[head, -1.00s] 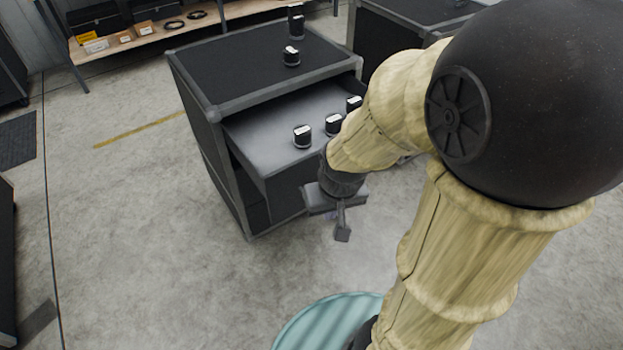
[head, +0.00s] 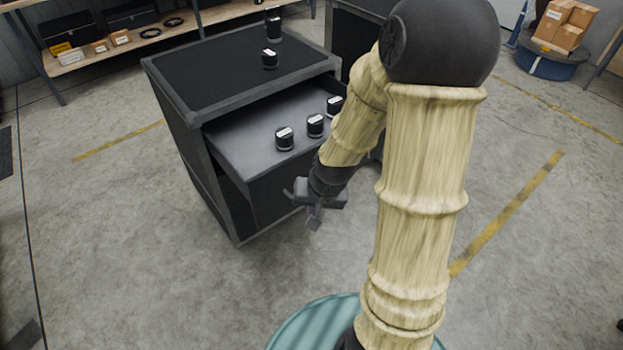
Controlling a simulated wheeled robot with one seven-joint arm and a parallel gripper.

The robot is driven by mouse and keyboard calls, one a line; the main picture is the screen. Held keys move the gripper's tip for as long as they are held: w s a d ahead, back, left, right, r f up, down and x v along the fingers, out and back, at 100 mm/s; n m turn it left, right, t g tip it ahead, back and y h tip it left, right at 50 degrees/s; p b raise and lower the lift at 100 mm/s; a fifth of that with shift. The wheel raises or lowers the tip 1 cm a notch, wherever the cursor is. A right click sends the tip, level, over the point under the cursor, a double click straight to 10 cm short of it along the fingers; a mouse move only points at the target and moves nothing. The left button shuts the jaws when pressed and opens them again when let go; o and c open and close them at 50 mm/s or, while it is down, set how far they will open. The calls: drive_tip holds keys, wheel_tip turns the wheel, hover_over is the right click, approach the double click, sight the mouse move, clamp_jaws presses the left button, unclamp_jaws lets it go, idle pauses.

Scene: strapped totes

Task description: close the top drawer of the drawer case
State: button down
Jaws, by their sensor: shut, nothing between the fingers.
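The black drawer case (head: 185,150) with grey edges stands on the floor left of the middle. Its top drawer (head: 232,142) is pulled out toward me, with a flat grey surface. Several small black cylinders with white labels stand on it, such as one at the front (head: 285,139). My gripper (head: 313,217) is low in front of the drawer's right part, pointing down, fingers together and empty. I cannot tell whether it touches the drawer front. My arm hides the drawer's right end.
Two black cylinders (head: 270,59) stand on the case top. Another dark case (head: 355,40) is behind on the right. A shelf (head: 95,62) with boxes lines the back. Cartons (head: 563,27) sit on a blue round base at the far right. The floor between is clear.

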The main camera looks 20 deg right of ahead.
drive_tip(key=w+d+f+m+t+y+b, duration=0.1)
drive_tip(key=w+d+f+m+t, duration=0.2)
drive_tip(key=w+d+m+t, duration=0.2)
drive_tip(key=w+d+m, duration=0.3)
drive_tip(key=w+m, duration=0.2)
drive_tip(key=shift+t+y, duration=0.4)
drive_tip(key=shift+f, duration=0.1)
drive_tip(key=x, duration=1)
